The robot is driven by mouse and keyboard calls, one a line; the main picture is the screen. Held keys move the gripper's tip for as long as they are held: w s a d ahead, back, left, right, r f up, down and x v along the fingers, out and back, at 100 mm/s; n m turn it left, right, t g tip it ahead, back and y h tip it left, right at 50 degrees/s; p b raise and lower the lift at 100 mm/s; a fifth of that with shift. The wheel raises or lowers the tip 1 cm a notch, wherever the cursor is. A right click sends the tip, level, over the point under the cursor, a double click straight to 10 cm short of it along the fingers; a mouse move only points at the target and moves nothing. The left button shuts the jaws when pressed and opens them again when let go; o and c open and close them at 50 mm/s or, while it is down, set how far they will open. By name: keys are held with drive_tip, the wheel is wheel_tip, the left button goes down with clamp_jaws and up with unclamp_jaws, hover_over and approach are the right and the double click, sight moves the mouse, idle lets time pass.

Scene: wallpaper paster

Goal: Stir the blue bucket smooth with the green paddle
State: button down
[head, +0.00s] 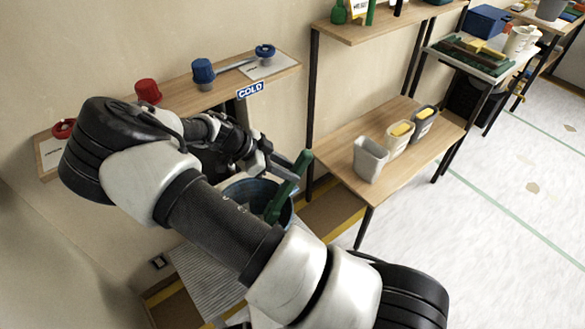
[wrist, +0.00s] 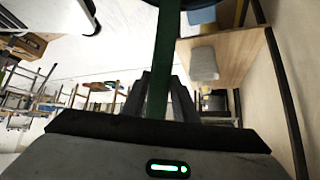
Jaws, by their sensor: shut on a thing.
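The blue bucket (head: 238,190) stands below my arm in the head view, partly hidden by it. The green paddle (head: 287,188) is tilted, its lower part inside the bucket's mouth and its upper end sticking up to the right. My gripper (head: 283,167) is shut on the paddle, above the bucket. In the wrist view the green paddle (wrist: 162,55) runs up from between the two fingers (wrist: 160,95). The bucket's contents are mostly hidden.
A wall shelf (head: 225,84) with red and blue knobs and a COLD sign (head: 250,90) is behind my arm. A wooden rack (head: 340,165) to the right holds a grey-white tub (head: 369,160) and two more containers. Open floor (head: 520,170) lies further right.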

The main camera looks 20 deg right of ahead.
sight(275, 202)
drive_tip(key=shift+w+a+f+b, duration=0.15)
drive_tip(key=shift+a+f+b, duration=0.8)
drive_tip(key=shift+f+b, duration=1.1)
drive_tip(key=shift+w+a+f+b, duration=0.1)
drive_tip(key=shift+a+f+b, duration=0.85)
drive_tip(key=shift+f+b, duration=1.1)
drive_tip(key=shift+w+a+f+b, duration=0.15)
drive_tip(key=shift+a+f+b, duration=1)
drive_tip(key=shift+f, duration=1.55)
drive_tip(key=shift+d, duration=0.2)
drive_tip(key=shift+w+b, duration=0.1)
drive_tip(key=shift+b, duration=0.25)
